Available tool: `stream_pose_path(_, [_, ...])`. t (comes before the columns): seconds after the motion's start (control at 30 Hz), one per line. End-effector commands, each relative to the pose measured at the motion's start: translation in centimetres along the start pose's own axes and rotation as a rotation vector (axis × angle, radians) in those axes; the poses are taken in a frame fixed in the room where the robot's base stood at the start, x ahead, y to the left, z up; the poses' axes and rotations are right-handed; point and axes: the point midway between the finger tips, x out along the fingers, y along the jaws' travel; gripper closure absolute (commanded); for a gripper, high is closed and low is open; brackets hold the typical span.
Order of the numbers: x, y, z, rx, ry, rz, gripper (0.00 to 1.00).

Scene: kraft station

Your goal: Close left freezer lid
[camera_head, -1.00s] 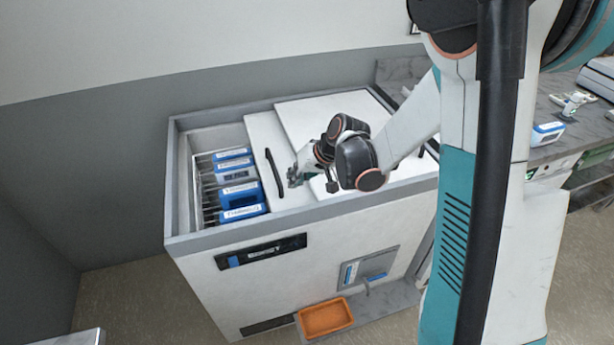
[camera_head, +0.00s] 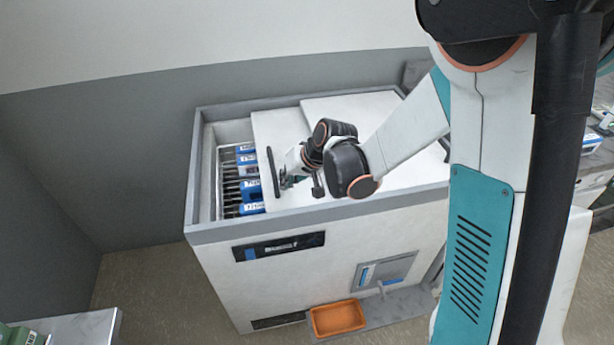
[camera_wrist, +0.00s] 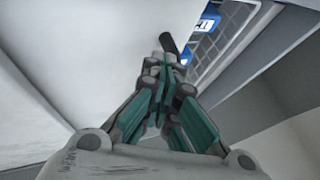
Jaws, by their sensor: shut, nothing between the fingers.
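The white chest freezer (camera_head: 290,270) stands against the grey wall. Its left lid (camera_head: 262,125) is a white sliding panel with a dark bar handle (camera_head: 272,172) near its left edge. The lid is partly open, with a gap at the left showing a wire rack with blue-labelled boxes (camera_head: 250,190). My gripper (camera_head: 285,182) is shut and empty just right of the handle, close to it; I cannot tell if they touch. In the wrist view the shut gripper fingers (camera_wrist: 165,75) point at the handle end (camera_wrist: 168,42), with the rack (camera_wrist: 230,30) beyond.
The right lid (camera_head: 375,110) lies beside the left lid. The grey rim (camera_head: 330,211) surrounds the opening. An orange tray (camera_head: 338,318) sits low in front. A counter with equipment (camera_head: 590,140) is at the right, and a table corner (camera_head: 80,328) at the lower left.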

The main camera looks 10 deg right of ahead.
Motion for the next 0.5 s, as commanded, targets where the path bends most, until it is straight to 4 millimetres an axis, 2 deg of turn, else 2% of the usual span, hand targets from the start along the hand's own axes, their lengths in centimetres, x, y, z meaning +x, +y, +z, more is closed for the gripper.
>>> stream_pose_path(0.03, [0.8,-1.8,0.4,-0.008,-0.003,-0.003,1.00])
stream_pose_path(0.2, [2.9,-6.8,1.2,-0.007,-0.002,-0.004,1.00])
stream_pose_path(0.4, [5.0,-11.8,1.9,-0.005,-0.002,-0.003,1.00])
stream_pose_path(0.5, [5.8,-13.7,2.2,-0.004,-0.002,-0.002,1.00])
